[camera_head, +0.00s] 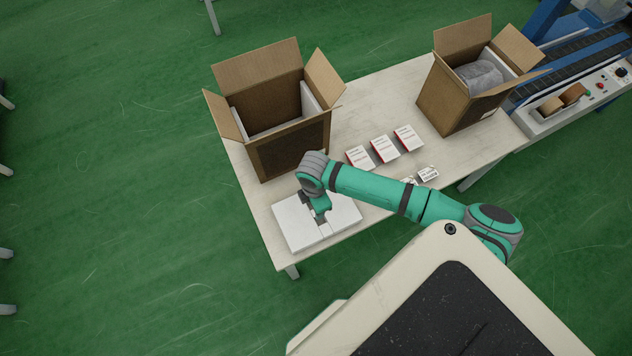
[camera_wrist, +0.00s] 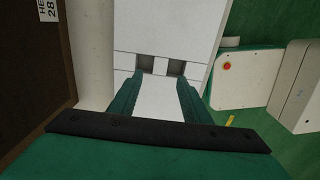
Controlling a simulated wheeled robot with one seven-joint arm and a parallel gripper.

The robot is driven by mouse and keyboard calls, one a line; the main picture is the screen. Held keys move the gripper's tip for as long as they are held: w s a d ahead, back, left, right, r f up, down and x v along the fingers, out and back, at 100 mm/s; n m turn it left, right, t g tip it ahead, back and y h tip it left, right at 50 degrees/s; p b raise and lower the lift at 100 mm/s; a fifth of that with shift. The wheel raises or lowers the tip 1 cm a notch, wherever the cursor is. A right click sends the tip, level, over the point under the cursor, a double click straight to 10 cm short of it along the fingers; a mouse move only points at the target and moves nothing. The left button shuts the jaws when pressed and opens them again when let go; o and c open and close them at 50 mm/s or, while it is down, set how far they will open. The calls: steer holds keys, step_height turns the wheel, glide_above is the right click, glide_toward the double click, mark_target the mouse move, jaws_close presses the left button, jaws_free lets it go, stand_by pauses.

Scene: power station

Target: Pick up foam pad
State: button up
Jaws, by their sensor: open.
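The white foam pad (camera_head: 293,232) lies flat on the near left corner of the table, with seams and cut-outs across its middle. In the wrist view the foam pad (camera_wrist: 165,25) fills the upper middle and shows two dark square notches side by side. My gripper (camera_head: 319,210) is over the middle of the pad, pointing down. Its two green fingers (camera_wrist: 160,80) are apart, their tips close to the notches, with white foam between them. I cannot tell whether the tips touch the foam. The arm hides part of the pad.
An open cardboard box (camera_head: 291,148) with white foam inside stands right behind the pad. Another open box (camera_head: 447,97) holding a grey wrapped item stands at the right. Several small white-and-red cartons (camera_head: 384,149) lie between them on the table (camera_head: 372,99). A conveyor (camera_head: 575,73) is at the far right.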

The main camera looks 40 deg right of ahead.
mark_target(299, 226)
steer(key=shift+s+d+f, duration=0.1)
steer(key=shift+f, duration=2.65)
jaws_close()
